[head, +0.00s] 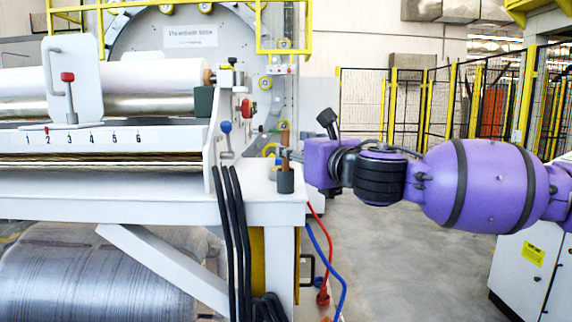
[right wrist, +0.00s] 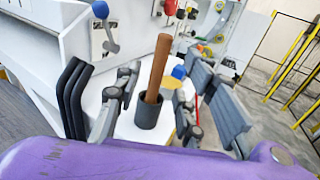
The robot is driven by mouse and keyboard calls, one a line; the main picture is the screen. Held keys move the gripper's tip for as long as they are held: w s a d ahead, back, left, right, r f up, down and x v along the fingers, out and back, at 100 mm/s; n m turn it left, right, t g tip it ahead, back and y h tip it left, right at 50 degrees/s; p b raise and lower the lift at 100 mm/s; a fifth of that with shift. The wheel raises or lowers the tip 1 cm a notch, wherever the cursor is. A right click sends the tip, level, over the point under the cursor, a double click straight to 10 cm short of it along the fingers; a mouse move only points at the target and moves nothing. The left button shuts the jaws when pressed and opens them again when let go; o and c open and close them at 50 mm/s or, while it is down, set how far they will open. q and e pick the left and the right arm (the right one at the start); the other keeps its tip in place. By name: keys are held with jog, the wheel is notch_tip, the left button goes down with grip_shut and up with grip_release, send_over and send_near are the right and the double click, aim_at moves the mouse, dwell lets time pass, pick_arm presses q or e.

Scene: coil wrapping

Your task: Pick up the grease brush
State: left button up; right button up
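The grease brush shows as an upright brown handle (head: 285,134) standing in a dark grey cup (head: 285,181) at the right end of the white machine's ledge. In the right wrist view the handle (right wrist: 160,62) leans slightly and rises from the cup (right wrist: 151,112); the brush's lower end is hidden inside. My right gripper (head: 284,155) reaches in from the right at handle height, just above the cup. In the right wrist view the gripper (right wrist: 155,88) is open, its fingers on either side of the handle with gaps visible. My left gripper is out of view.
A blue-knobbed lever (head: 226,128) and a green block (head: 203,101) stand left of the brush. Black cables (head: 232,225) hang over the ledge's front. Red and blue hoses (head: 330,262) hang at its right end. Open floor lies right of the machine, before a yellow-and-black fence (head: 392,108).

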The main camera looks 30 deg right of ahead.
aim_at(288, 140)
jog(key=w+b, duration=0.1)
jog(key=w, duration=0.2)
jog(key=w+b, duration=0.1)
jog(key=shift+w+d+f+b, duration=0.1)
jog(key=shift+w+f+b, duration=0.25)
jog(key=shift+w+f, duration=0.05)
jog(key=shift+w+r, duration=0.2)
jog(key=shift+w, duration=0.05)
jog(key=shift+r, duration=0.2)
jog(key=shift+s+r, duration=0.15)
jog(key=shift+r, duration=0.15)
jog(key=c, duration=0.5)
grip_shut()
jog(key=shift+r, duration=0.55)
notch_tip(288, 140, up, 8)
jog(key=shift+f+b, duration=0.25)
jog(key=shift+b, duration=0.05)
jog(key=shift+r, duration=0.6)
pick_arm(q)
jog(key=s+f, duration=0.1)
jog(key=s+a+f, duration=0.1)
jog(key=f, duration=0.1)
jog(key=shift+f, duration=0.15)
pick_arm(e)
jog(key=shift+r, duration=0.1)
